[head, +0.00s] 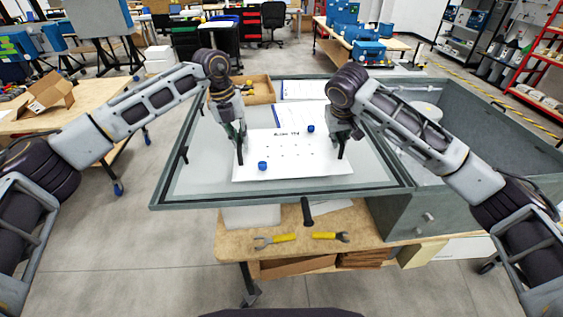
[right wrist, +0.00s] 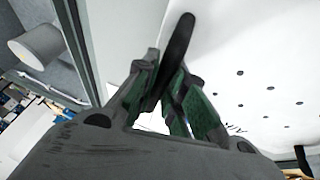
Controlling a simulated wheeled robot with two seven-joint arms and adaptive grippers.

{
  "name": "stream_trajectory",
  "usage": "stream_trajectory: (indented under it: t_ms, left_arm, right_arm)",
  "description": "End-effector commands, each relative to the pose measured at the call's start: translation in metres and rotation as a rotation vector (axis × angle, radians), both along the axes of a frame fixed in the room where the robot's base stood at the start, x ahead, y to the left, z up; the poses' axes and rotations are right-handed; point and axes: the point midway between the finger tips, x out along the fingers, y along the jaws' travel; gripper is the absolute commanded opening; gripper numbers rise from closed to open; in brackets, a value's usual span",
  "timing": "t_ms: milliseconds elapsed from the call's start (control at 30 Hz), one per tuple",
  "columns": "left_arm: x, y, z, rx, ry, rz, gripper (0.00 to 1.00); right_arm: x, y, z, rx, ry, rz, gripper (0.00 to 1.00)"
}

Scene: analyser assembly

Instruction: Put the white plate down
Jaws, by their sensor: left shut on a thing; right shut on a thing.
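The white plate (head: 295,167) has rows of small holes, printed lettering and two blue knobs, one near its front left (head: 262,166) and one near its back right (head: 311,128). It lies over the grey-framed panel in the head view. My left gripper (head: 240,150) is shut on a black handle at the plate's left side. My right gripper (head: 341,147) is shut on the black handle at its right side. The right wrist view shows that handle (right wrist: 178,45) between the green fingers, with the plate (right wrist: 250,80) beside it. I cannot tell whether the plate touches the panel.
The grey-framed panel (head: 200,197) rests on a wooden bench (head: 350,222). A grey open case (head: 480,150) stands at right. A wooden tray (head: 258,88) and a printed sheet (head: 303,90) lie behind the plate.

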Motion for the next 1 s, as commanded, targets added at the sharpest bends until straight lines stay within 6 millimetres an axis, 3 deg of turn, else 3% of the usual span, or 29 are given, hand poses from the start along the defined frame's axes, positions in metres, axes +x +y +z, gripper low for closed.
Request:
stream_trajectory:
  t_ms: [1000]
  left_arm:
    - [0.0006,0.0013,-0.0043,0.001,-0.001,0.002,0.00]
  right_arm:
    - [0.0007,-0.0017,-0.0040,-0.001,-0.002,-0.004,0.00]
